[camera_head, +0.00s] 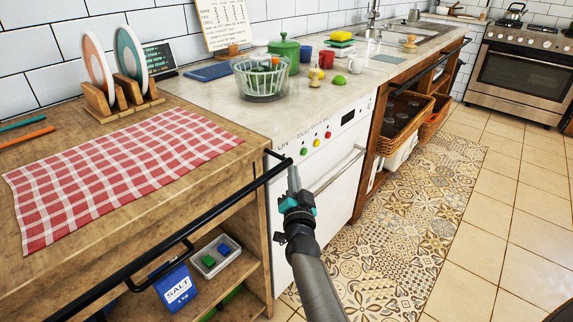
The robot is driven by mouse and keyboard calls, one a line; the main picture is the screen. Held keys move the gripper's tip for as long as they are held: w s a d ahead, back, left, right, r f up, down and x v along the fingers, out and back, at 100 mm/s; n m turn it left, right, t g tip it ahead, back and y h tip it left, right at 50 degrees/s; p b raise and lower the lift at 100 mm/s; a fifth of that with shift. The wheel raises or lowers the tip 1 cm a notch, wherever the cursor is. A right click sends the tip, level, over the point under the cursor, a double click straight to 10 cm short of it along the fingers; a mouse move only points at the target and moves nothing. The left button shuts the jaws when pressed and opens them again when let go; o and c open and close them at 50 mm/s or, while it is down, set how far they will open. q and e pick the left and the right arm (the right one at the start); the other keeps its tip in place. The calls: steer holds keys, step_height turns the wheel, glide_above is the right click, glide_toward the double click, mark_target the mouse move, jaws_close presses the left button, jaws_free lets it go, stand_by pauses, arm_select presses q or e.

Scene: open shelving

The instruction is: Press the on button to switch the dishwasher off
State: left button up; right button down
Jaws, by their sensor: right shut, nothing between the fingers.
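The white dishwasher (335,185) stands under the pale worktop, with a dark display (348,117) at the right of its panel. A row of coloured buttons sits on the panel: green (304,151), yellow (316,143) and red (328,135). The lettering above them is too small to read fully. My right gripper (292,168) is shut and empty, pointing up at the panel's left end, just below and left of the green button. I cannot tell whether its tip touches the panel. The gripper may hide part of the panel. My left gripper is not in view.
A black rail (190,228) runs along the wooden counter's front, its end close to my right gripper. The dishwasher's handle (343,170) sticks out right of the gripper. A basket (261,80) stands on the worktop. The tiled floor (500,220) at right is clear.

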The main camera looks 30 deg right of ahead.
steer(key=shift+s+d, duration=0.15)
steer(key=shift+s, duration=0.3)
steer(key=shift+s, duration=0.1)
steer(key=s+p, duration=0.1)
steer(key=s+d, duration=0.1)
steer(key=s, duration=0.1)
steer(key=s+d+p, duration=0.1)
steer(key=shift+s+p, duration=0.25)
steer(key=shift+p, duration=0.1)
stand_by(0.6)
